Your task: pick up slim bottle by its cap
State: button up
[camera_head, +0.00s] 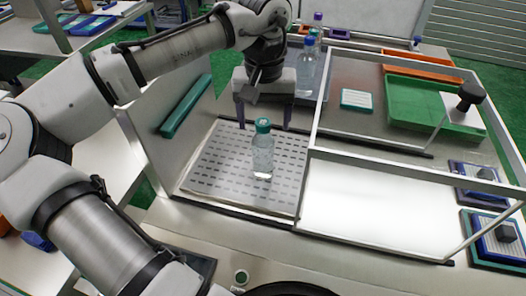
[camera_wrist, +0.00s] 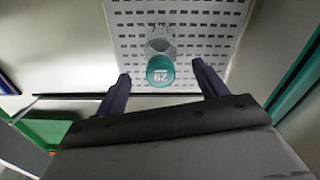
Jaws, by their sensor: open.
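The slim bottle (camera_head: 263,155) is clear with a teal cap (camera_head: 263,126). It stands upright on the perforated grey plate (camera_head: 215,172). My gripper (camera_head: 264,124) is open and empty, with its two dark fingers pointing down behind and to either side of the cap in the head view. In the wrist view the cap (camera_wrist: 160,70) shows a white mark and lies ahead of the gap between the fingertips (camera_wrist: 160,80). The clear bottle body (camera_wrist: 160,42) shows beyond it. I cannot tell the exact height of the fingertips relative to the cap.
A framed enclosure (camera_head: 312,120) with a metal rail stands right of the plate. Behind it are a blue-capped bottle (camera_head: 307,70), a purple-capped bottle (camera_head: 317,24), a green tray (camera_head: 420,105) and an orange tray (camera_head: 425,66).

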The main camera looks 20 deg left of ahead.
aim_at(263, 136)
jog(key=f, duration=0.3)
jog(key=shift+s+a+f+p, duration=0.1)
jog(key=shift+s+f+p, duration=0.15)
jog(key=shift+f+p, duration=0.1)
jog(key=shift+f, duration=0.6)
grip_shut()
